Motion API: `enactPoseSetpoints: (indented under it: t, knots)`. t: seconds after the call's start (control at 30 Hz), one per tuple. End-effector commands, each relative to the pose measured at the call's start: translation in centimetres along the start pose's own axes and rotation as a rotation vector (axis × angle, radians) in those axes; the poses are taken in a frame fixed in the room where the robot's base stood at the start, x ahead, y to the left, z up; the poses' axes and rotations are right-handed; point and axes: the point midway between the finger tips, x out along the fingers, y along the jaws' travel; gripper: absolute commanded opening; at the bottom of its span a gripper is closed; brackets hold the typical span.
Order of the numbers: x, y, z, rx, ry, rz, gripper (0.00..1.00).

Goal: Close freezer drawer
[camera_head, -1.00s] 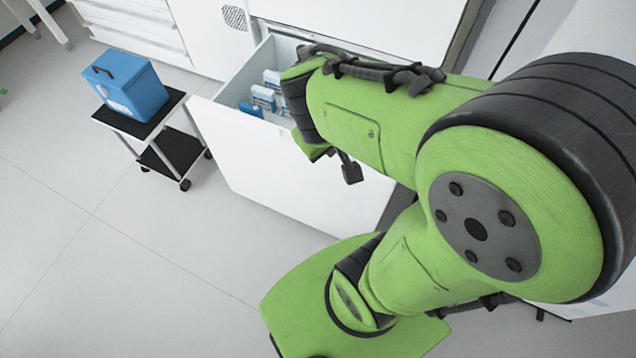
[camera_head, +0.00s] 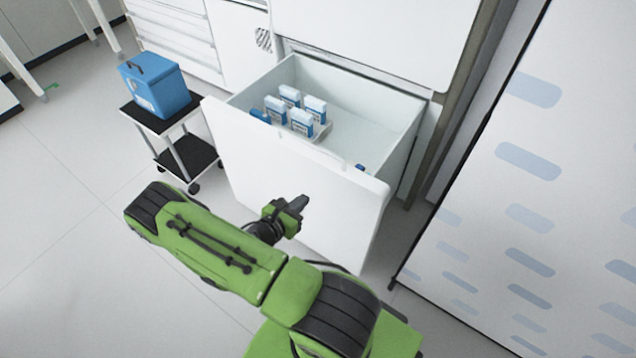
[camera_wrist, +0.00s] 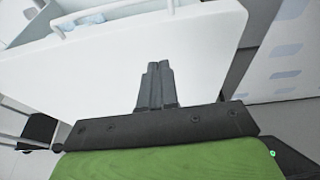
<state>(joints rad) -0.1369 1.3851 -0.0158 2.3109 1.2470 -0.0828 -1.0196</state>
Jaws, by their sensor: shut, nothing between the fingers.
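The white freezer drawer (camera_head: 290,190) is pulled out from the white freezer (camera_head: 380,35). Its front panel faces me and its inside is visible from above. Several blue-and-white boxes (camera_head: 302,122) stand inside it, toward the left and middle. My gripper (camera_head: 303,203) is in front of the drawer's front panel, near its middle, with its fingers pointing at the panel. In the wrist view, the shut, empty fingers (camera_wrist: 155,82) lie against the white front panel (camera_wrist: 110,75) in the picture. I cannot tell whether they touch it.
A small black-topped cart (camera_head: 170,118) carrying a blue box (camera_head: 156,86) stands left of the drawer. White cabinets (camera_head: 180,30) stand behind it. A white panel with blue marks (camera_head: 530,210) rises at the right. The floor at the left is clear.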

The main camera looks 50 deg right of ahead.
Motion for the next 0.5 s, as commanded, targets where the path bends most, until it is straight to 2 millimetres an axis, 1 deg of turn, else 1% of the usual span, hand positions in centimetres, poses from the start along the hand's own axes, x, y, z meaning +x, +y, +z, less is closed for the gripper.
enactPoseSetpoints:
  t: [0.03, 0.37, 0.5]
  knots:
    - [1.1, -0.2, -0.1, 0.004, -0.001, -0.006, 0.0]
    - [8.4, -0.2, -0.2, 0.01, 0.001, -0.008, 0.0]
    - [10.9, -0.3, 0.5, 0.01, 0.0, -0.008, 0.0]
